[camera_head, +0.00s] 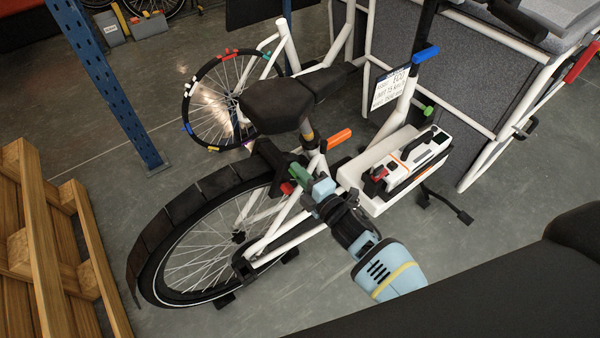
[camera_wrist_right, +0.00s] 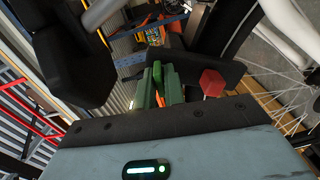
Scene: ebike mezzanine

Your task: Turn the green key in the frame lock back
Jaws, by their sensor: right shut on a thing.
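A white cargo e-bike stands with its rear wheel (camera_head: 165,240) facing me. The dark frame lock (camera_head: 268,152) sits over that wheel below the black saddle (camera_head: 280,105); it also shows as a black body in the wrist view (camera_wrist_right: 190,65). My right gripper (camera_head: 299,173) reaches up to the lock from the lower right. In the right wrist view its green fingers (camera_wrist_right: 159,88) are closed around the bright green key (camera_wrist_right: 157,73). The key's far end and its slot are hidden. A red block (camera_wrist_right: 211,82) sits beside the fingers. My left gripper is out of view.
An orange grip (camera_head: 339,138) and a white battery box (camera_head: 400,170) lie close to the right of my gripper. A wooden pallet (camera_head: 40,240) and a blue post (camera_head: 105,80) stand at left. The grey cargo box (camera_head: 450,85) is behind.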

